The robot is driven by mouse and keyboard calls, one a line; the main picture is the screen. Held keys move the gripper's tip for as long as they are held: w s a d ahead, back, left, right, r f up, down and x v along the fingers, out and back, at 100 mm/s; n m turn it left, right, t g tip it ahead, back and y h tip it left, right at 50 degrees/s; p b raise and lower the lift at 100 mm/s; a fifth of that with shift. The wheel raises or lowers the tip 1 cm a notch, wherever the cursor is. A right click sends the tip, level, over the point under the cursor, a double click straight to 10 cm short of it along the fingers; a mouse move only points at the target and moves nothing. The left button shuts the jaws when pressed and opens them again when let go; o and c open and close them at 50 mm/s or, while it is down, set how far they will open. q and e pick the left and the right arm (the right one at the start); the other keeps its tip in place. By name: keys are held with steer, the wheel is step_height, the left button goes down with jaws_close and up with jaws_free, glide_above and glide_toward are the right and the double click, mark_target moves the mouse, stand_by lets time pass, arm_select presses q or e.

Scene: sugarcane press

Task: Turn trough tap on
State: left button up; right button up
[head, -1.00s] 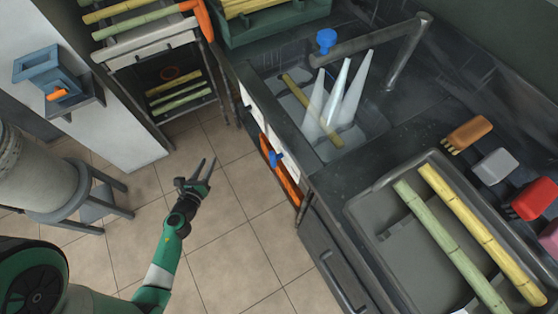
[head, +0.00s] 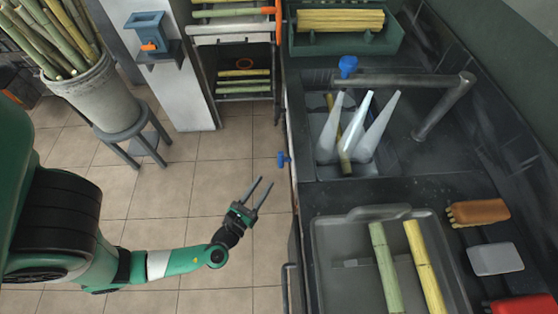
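A dark trough (head: 312,165) is set in the counter, with a thick grey pipe (head: 400,81) reaching over it. Several pale cones (head: 372,130) spread down from the pipe into the trough and look like water sprays. A second blue knob (head: 283,159) sticks out from the counter's front side. My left gripper (head: 262,188) is open and empty, over the floor just left of the counter and below this knob in the picture, touching nothing. My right gripper is not in view.
A cane stalk (head: 346,160) lies in the trough. A grey tray (head: 335,222) with two cane pieces, a brush (head: 478,212) and blocks occupy the near counter. A bucket of canes (head: 85,95) stands on a stool at left. The tiled floor between is clear.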

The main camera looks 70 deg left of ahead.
mark_target(279, 159)
arm_select(q)
steer(key=b+x, duration=0.2)
steer(key=x, duration=0.8)
steer(key=shift+a, duration=0.25)
jaws_close()
steer(key=shift+r, duration=0.1)
